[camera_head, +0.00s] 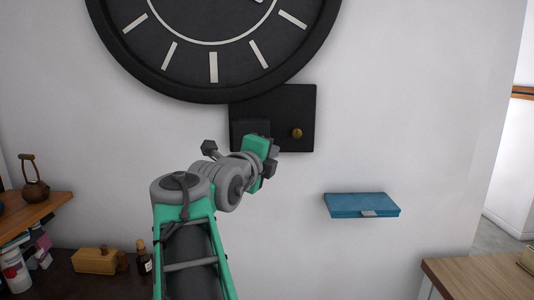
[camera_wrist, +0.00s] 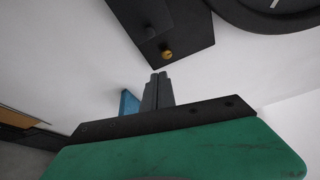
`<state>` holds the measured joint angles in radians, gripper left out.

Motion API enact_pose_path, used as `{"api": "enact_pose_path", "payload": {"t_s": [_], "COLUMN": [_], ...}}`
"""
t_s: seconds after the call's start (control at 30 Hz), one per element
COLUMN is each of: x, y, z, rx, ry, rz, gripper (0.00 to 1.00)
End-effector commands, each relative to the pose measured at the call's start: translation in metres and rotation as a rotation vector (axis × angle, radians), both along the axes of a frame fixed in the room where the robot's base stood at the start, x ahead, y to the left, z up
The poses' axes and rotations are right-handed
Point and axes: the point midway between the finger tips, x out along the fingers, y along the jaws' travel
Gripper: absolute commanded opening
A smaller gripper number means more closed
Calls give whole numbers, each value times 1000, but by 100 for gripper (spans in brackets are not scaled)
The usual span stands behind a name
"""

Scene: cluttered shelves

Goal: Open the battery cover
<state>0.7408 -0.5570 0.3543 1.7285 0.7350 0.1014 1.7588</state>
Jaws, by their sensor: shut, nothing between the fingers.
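A flat black panel (camera_head: 297,105) hangs on the wall below the large round clock (camera_head: 240,80); I take it to be the battery cover. It bears a round brass knob (camera_head: 297,133) near its lower right corner. In the wrist view the panel (camera_wrist: 178,25) and knob (camera_wrist: 167,54) lie beyond my fingertips. My gripper (camera_wrist: 158,76) is shut and empty, with a visible gap to the knob. In the head view my gripper (camera_head: 271,158) is at the panel's lower edge, left of and below the knob, and its body hides part of the panel.
A blue box (camera_head: 360,205) juts from the wall at lower right and also shows beside my fingers in the wrist view (camera_wrist: 128,104). A wooden shelf (camera_head: 40,207) is at left, a wooden table (camera_head: 480,275) at lower right. The wall between panel and blue box is bare.

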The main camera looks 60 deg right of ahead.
Motion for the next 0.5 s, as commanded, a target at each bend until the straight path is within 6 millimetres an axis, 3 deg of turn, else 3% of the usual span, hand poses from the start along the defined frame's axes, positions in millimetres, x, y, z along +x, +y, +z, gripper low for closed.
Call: {"api": "enact_pose_path", "payload": {"t_s": [0.47,0.5], "x": [11,23], "y": [-96,-89], "z": [-5,-1], "rx": [7,4], "ry": [7,6], "rz": [3,13], "gripper": [0,0]}}
